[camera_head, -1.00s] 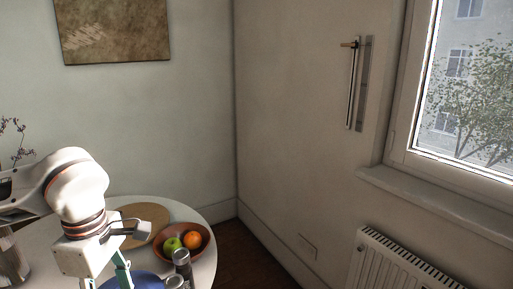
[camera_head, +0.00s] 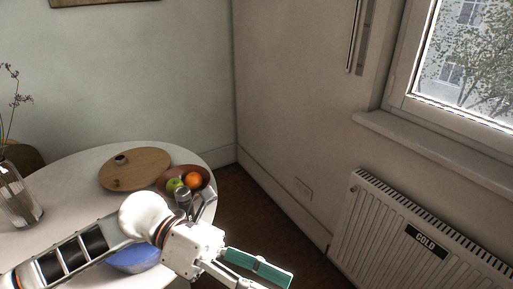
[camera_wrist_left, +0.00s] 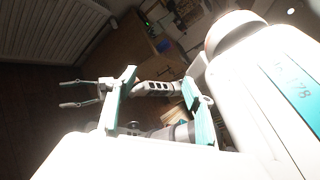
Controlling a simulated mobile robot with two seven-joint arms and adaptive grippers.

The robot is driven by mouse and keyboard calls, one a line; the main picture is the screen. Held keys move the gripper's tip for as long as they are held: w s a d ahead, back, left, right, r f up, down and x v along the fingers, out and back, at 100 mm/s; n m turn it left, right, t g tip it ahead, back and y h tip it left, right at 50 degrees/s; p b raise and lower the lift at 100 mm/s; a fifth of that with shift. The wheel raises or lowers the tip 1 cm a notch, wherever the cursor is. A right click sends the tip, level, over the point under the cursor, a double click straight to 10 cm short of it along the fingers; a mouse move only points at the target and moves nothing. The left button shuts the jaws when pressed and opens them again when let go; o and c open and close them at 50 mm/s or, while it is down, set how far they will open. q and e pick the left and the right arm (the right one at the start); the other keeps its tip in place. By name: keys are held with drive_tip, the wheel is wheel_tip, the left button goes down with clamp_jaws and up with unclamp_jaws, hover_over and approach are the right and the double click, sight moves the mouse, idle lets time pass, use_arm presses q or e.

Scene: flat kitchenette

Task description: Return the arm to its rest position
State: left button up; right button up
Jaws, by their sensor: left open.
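My left arm comes in from the lower left in the head view and crosses in front of the round table. My left gripper (camera_head: 262,278) is at the bottom middle, to the right of the table's edge, pointing to the lower right. Its teal-padded fingers are apart. In the left wrist view the two fingers (camera_wrist_left: 160,78) stand wide apart with nothing between them. My right gripper (camera_wrist_left: 72,94) shows at the left of that view, over the dark floor, with its two thin fingers apart and nothing seen between them.
The white round table (camera_head: 75,172) bears a wooden board (camera_head: 135,170), a fruit bowl (camera_head: 204,178), a shaker (camera_head: 183,199), a partly hidden blue bowl (camera_head: 135,259) and a glass vase (camera_head: 20,200). A radiator (camera_head: 400,235) stands under the window at right. Floor between is clear.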

use_arm(q)
drive_tip(key=w+r+n+t+h, duration=0.4)
drive_tip(key=w+n+t+h, duration=0.45)
drive_tip(key=n, duration=0.55)
drive_tip(key=w+a+f+n+t+y, duration=0.45)
drive_tip(key=f+n+t, duration=0.25)
drive_tip(key=n, duration=0.3)
drive_tip(key=w+a+f+n+t+y, duration=0.4)
drive_tip(key=f+n+t+y, duration=0.2)
drive_tip(key=n+t, duration=0.25)
drive_tip(key=s+a+f+n+g+y, duration=0.1)
drive_tip(key=s+a+f+n+y, duration=0.2)
drive_tip(key=f, duration=0.5)
drive_tip(key=a+f+n+g+y, duration=0.1)
drive_tip(key=a+f+n+y, duration=0.35)
drive_tip(key=f+n, duration=0.2)
drive_tip(key=s+a+f+n+g+y, duration=0.1)
drive_tip(key=s+a+f+n+g, duration=0.1)
drive_tip(key=s+f, duration=0.4)
drive_tip(key=s+a+f+n+g+y, duration=0.1)
drive_tip(key=s+a+f, duration=0.3)
drive_tip(key=f, duration=0.5)
drive_tip(key=shift+s+a+f+n+g+y, duration=0.2)
drive_tip(key=shift+s+f+n+g+y, duration=0.15)
drive_tip(key=shift+s+n+g, duration=0.55)
